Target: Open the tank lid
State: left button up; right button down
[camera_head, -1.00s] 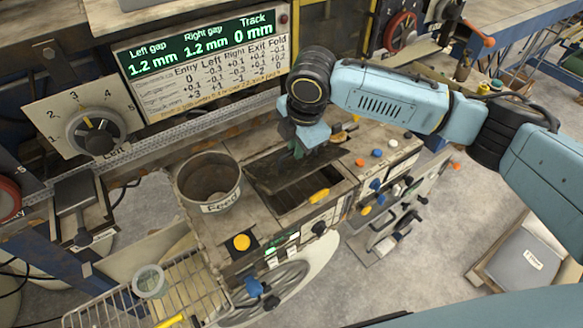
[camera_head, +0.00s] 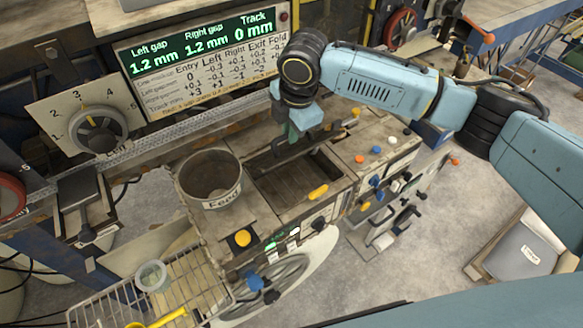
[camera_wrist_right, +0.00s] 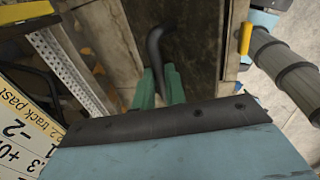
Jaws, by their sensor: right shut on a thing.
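The tank (camera_head: 335,193) is the rectangular opening in the worn machine top, right of the round Feed pot, with a yellow handle (camera_head: 318,192) on its front rim. Its dark lid (camera_head: 277,157) now stands steeply raised at the back of the opening, seen nearly edge-on. My right gripper (camera_head: 295,137) is above the back of the tank. In the right wrist view its green fingers (camera_wrist_right: 157,88) are shut on a dark bent handle (camera_wrist_right: 158,42). The lid's own outline is hard to make out there. My left gripper is not in view.
The Feed pot (camera_head: 210,182) stands close left of the tank. A display panel (camera_head: 200,60) rises behind. Coloured knobs (camera_head: 376,181) line the machine's right side. A wire basket (camera_head: 150,295) is at the front left.

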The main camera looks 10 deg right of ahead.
jog(key=shift+w, duration=0.1)
jog(key=shift+w+a+r, duration=0.25)
jog(key=shift+w+r, duration=0.1)
jog(key=shift+w, duration=0.25)
jog(key=shift+w+a+r, duration=0.25)
jog(key=shift+w+r, duration=0.1)
jog(key=shift+w, duration=0.2)
jog(key=c, duration=1.5)
grip_release()
jog(key=shift+w+a+v, duration=0.1)
jog(key=shift+w+v, duration=0.15)
jog(key=shift+v, duration=0.95)
jog(key=shift+w+a+v, duration=0.1)
jog(key=shift+w+v, duration=0.1)
jog(key=shift+v, duration=1)
jog(key=shift+w+a+v, duration=0.1)
jog(key=shift+w+v, duration=0.15)
jog(key=shift+v, duration=0.95)
jog(key=shift+d+r, duration=0.1)
jog(key=shift+r, duration=0.05)
jog(key=s+d, duration=0.2)
jog(key=s, duration=0.3)
jog(key=s+d, duration=0.2)
jog(key=s, duration=0.3)
jog(key=s+d+r, duration=0.1)
jog(key=s+d, duration=0.1)
jog(key=s, duration=0.4)
